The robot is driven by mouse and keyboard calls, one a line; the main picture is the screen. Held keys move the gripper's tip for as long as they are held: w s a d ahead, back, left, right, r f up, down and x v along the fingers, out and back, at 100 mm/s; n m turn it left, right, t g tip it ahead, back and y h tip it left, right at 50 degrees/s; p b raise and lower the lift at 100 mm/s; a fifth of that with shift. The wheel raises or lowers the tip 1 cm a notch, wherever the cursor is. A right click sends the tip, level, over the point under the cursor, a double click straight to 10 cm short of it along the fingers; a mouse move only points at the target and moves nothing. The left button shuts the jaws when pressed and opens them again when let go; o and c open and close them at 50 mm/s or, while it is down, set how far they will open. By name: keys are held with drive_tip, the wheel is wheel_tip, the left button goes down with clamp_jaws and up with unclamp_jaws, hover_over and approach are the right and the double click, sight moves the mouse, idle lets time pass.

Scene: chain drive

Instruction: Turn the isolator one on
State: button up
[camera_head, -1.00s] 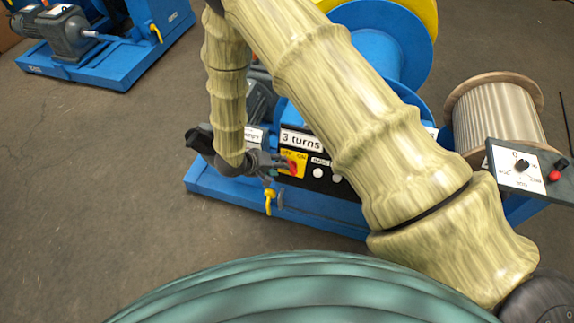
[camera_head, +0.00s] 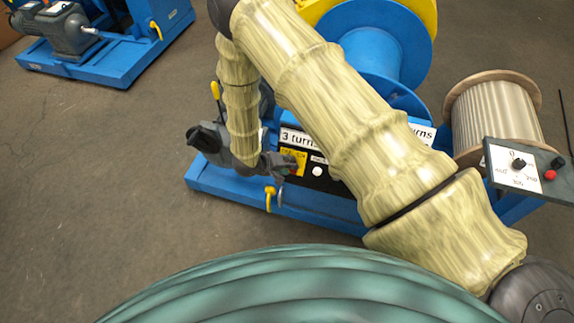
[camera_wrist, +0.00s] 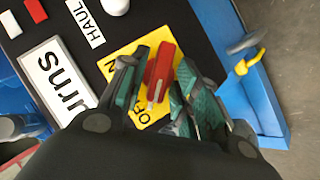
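The isolator is a red handle (camera_wrist: 160,68) on a yellow plate (camera_wrist: 142,45) with ON and OFF lettering, on a black panel. In the wrist view, the handle's end with a white mark lies near the OFF lettering. My gripper (camera_wrist: 158,100) is open, with one finger on each side of the handle. Yellow plate shows between the left finger and the handle; contact on the right side is unclear. In the head view my gripper (camera_head: 288,166) is at the plate (camera_head: 298,156) and mostly hides the handle.
A yellow hook-like part (camera_head: 269,194) sits just below the panel on the blue frame (camera_head: 325,205). A HAUL label (camera_wrist: 86,22) and white and red buttons are beside the plate. A control box with a dial (camera_head: 517,168) stands at right. Open floor (camera_head: 120,170) lies left.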

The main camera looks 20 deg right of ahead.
clamp_jaws()
